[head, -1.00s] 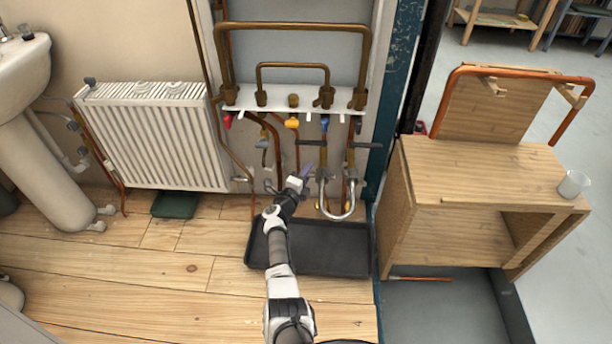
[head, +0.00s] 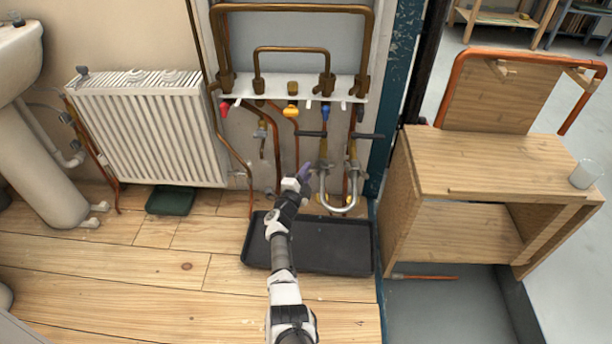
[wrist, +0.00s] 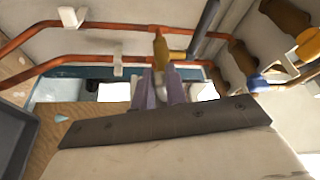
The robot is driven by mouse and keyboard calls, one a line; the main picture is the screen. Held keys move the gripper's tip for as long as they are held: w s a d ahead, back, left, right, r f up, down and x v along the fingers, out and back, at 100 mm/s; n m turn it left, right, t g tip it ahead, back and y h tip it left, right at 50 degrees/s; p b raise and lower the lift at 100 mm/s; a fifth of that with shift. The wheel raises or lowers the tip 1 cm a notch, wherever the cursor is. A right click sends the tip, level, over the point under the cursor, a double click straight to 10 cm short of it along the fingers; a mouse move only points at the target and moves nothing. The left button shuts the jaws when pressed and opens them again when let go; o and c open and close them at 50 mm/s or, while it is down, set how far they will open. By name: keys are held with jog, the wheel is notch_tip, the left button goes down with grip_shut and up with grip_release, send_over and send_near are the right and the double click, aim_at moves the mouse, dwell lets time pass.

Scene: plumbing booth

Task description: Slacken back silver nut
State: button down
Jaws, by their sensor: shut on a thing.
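A silver U-shaped pipe (head: 341,207) hangs under the manifold, with a valve and coupling on each leg. The left leg's brass valve (head: 323,153) has a dark bar handle, and a brass fitting also shows in the wrist view (wrist: 161,48), just beyond the fingertips. My gripper (head: 305,172), with purple fingers, is at the left leg's coupling. In the wrist view the fingers (wrist: 159,88) are close together, shut on a small part in line with the brass fitting. It appears to be the silver nut, mostly hidden by the fingers.
A black tray (head: 310,258) lies on the floor below the pipes. A white radiator (head: 150,135) is to the left. A blue post (head: 393,110) and a wooden bench (head: 490,165) stand to the right. Copper pipes (wrist: 95,28) run close by in the wrist view.

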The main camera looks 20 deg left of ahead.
dwell(0.3)
jog(key=c, duration=1.4)
grip_release()
jog(key=shift+c, duration=0.2)
